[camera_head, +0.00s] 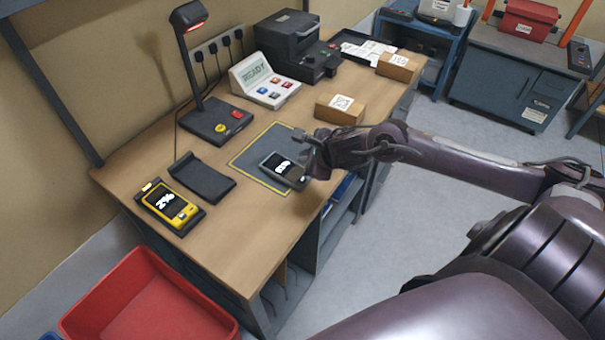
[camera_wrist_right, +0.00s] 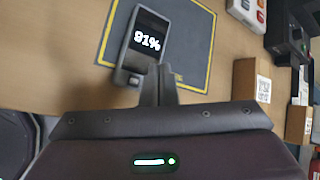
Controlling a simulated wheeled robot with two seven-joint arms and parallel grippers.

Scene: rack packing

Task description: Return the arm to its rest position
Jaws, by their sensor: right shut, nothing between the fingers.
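My right arm reaches in from the right in the head view. My right gripper (camera_head: 308,150) is over the front edge of the grey mat (camera_head: 249,160) with the yellow border. A dark handheld device (camera_head: 281,168) lies on the mat just beside the fingers. In the right wrist view the device (camera_wrist_right: 146,42) shows "81%" on its screen. The right gripper (camera_wrist_right: 160,85) is shut and empty there, its fingers next to the device; I cannot tell whether they touch it. My left gripper is not in view.
A yellow handheld (camera_head: 169,206) sits in a cradle, beside an empty dark cradle (camera_head: 202,180). A lamp stand (camera_head: 215,122), a "READY" console (camera_head: 264,82) and a cardboard box (camera_head: 340,109) stand farther back. A red bin (camera_head: 140,305) is on the floor. Floor right of the bench is clear.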

